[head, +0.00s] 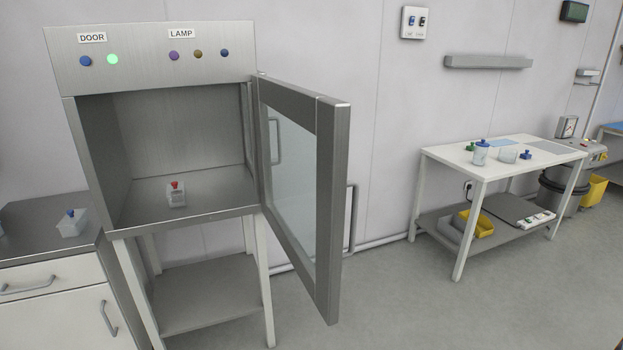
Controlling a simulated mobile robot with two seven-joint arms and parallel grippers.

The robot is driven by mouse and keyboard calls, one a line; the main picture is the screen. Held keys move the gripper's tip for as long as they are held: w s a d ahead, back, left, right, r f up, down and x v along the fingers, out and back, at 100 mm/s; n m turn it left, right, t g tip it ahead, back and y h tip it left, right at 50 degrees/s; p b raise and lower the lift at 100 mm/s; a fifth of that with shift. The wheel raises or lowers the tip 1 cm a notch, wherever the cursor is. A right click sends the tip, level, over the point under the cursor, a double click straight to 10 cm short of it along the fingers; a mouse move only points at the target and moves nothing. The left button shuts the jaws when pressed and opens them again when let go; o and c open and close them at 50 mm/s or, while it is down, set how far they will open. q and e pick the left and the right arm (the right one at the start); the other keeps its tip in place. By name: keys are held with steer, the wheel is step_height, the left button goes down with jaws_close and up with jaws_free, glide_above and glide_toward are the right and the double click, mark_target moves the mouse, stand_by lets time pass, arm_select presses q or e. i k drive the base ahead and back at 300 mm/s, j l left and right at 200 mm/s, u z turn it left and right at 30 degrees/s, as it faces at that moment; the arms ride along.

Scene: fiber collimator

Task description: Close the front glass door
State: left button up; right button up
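The front glass door (331,200) is a steel frame around a glass pane. It is hinged at the right side of the steel cabinet (150,58) and stands wide open, swung out toward me. A bar handle (352,218) shows at its right side. The cabinet's chamber is open at the front, and a small clear container with a red top (176,194) stands on its floor. The DOOR panel has a blue button (86,61) and a lit green one (112,59). Neither of my grippers is in view.
A counter with drawers (50,282) stands at the left, with a blue-topped container (71,223) on it. A white table (462,157) with jars stands at the right. The grey floor (400,300) between door and table is clear.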

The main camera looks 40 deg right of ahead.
mark_target(328, 118)
steer(key=k+l, duration=0.1)
steer(key=l, duration=0.2)
steer(key=k+l, duration=0.1)
steer(key=l, duration=0.15)
steer(key=k+l, duration=0.1)
steer(key=l, duration=0.2)
steer(key=i+l, duration=0.1)
steer(key=l, duration=0.9)
steer(key=i+l, duration=0.15)
steer(key=l, duration=0.35)
